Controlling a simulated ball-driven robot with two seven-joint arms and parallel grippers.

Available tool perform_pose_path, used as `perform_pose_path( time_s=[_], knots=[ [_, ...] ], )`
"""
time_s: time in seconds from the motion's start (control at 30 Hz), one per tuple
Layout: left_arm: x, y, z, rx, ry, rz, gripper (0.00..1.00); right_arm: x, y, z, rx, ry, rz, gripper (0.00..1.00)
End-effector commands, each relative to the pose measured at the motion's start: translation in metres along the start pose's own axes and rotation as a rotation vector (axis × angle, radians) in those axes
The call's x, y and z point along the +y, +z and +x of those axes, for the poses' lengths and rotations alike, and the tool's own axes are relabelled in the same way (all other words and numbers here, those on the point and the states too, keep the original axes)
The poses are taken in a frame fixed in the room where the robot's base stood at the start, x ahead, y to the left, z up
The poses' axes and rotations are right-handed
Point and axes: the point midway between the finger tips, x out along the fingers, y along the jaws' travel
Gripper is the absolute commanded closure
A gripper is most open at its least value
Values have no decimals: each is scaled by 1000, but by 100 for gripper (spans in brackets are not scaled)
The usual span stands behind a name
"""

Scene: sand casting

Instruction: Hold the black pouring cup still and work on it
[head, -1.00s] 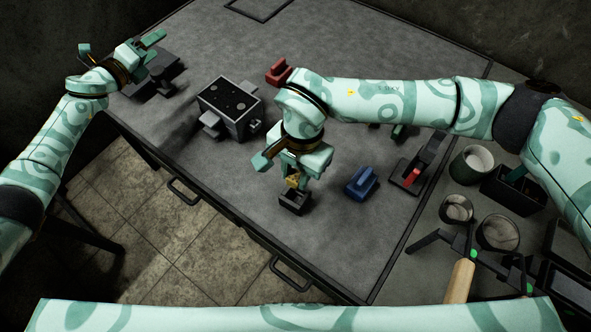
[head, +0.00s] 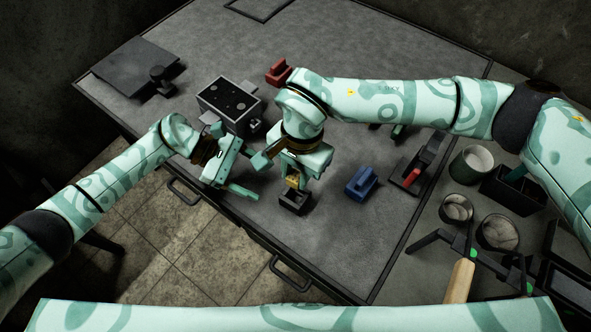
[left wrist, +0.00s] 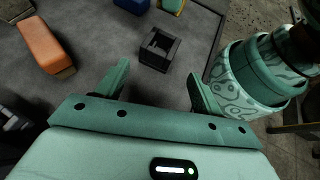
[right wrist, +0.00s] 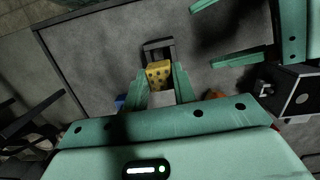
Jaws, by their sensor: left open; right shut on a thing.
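The black pouring cup (head: 294,203) is a small square open box upright on the grey table near its front edge. It also shows in the left wrist view (left wrist: 158,50), just beyond the fingertips, and in the right wrist view (right wrist: 158,45). My right gripper (head: 293,177) is over the cup, shut on a yellow block with dark holes (right wrist: 158,74); I cannot tell whether the block touches the cup. My left gripper (head: 246,172) is open and empty to the left of the cup, its fingers pointing towards it, apart from it.
A grey box with dark holes (head: 229,101) stands behind my left gripper, close to it. A blue block (head: 361,184) is right of the cup, a red block (head: 279,72) farther back. Round pots (head: 471,164) crowd the right side.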

Motion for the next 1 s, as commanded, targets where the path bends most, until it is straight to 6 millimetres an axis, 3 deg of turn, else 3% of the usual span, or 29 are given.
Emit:
perform_pose_path(
  time_s=[0.6, 1.0],
  knots=[
    [0, 0, 86, -1, -1, 0, 32, 0, 0, 0, 0, 0, 0, 95],
    [0, 0, 96, -1, 0, 0, 32, 0, 0, 0, 0, 0, 0, 95]
  ],
)
